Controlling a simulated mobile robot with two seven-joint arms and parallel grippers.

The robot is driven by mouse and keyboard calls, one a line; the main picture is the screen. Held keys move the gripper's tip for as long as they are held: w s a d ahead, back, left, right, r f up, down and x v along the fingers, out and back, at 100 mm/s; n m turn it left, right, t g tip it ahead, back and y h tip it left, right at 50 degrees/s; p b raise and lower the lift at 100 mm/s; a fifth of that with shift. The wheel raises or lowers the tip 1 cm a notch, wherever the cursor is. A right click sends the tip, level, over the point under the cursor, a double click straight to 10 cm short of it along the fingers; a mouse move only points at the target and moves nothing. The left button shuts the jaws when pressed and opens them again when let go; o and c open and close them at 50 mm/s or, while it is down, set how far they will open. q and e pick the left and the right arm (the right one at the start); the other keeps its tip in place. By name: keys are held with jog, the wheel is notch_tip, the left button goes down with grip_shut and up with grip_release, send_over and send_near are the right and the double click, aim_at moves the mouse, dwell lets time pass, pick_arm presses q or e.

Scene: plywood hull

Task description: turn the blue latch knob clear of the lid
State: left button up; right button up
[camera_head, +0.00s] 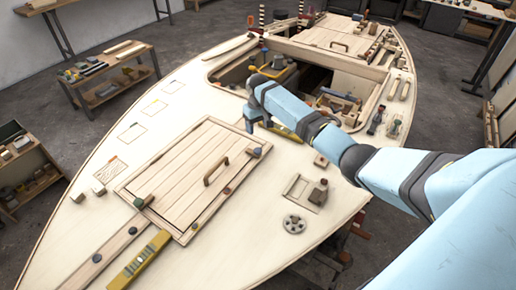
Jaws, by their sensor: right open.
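The lid (180,172) is a pale planked hatch with a wooden bar handle (215,171), lying flat in its frame on the deck. A small blue knob (256,152) sits on a wooden piece at the lid's far right corner. Whether it overlaps the lid is too small to tell. A green knob (139,203) sits at the near left corner. My right gripper (258,127) is open and points down over the deck, just beyond the blue knob and apart from it. Its fingers look empty. My left gripper is out of view.
A yellow level (140,260) lies at the near left. Another yellow bar (287,133) lies beside my right gripper. A small wooden block (321,160), a grey wheel (294,224) and a framed piece with a block lie right of the lid. An open cockpit holds tools beyond.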

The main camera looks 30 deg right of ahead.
aim_at(258, 150)
notch_tip(258, 150, down, 12)
jog(key=shift+r, duration=0.2)
jog(key=shift+c, duration=0.2)
jog(key=c, duration=0.9)
